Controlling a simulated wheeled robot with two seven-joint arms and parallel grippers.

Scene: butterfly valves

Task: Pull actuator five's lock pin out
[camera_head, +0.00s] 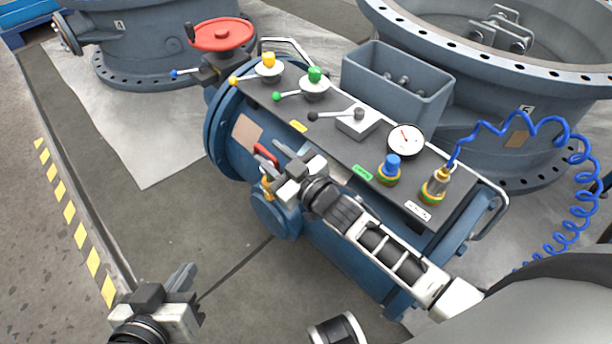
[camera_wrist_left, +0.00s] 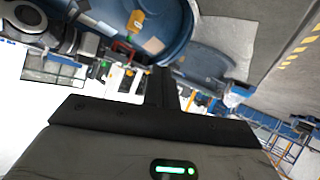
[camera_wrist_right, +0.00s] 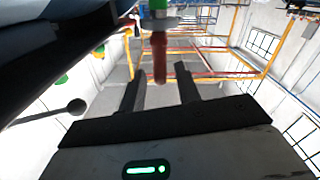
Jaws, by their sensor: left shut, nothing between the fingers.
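The blue cylindrical actuator (camera_head: 330,235) lies under a dark control panel. A red handle (camera_head: 266,153), which looks like the lock pin's grip, shows on its near side with a yellow tag (camera_head: 267,187) below it. My right gripper (camera_head: 268,158) is at the red handle. In the right wrist view its fingers are apart, and the red handle (camera_wrist_right: 160,62), below a green collar (camera_wrist_right: 158,5), shows between their tips. I cannot tell whether they touch it. My left gripper (camera_head: 188,277) is low at the left, shut and empty, away from the actuator.
The panel carries levers, a gauge (camera_head: 406,140), a blue knob (camera_head: 389,168) and a brass fitting (camera_head: 436,186) with a coiled blue hose (camera_head: 582,200). A red handwheel (camera_head: 222,34) stands at the far end. A large valve marked 5 (camera_head: 527,108) is behind. Floor at left is clear.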

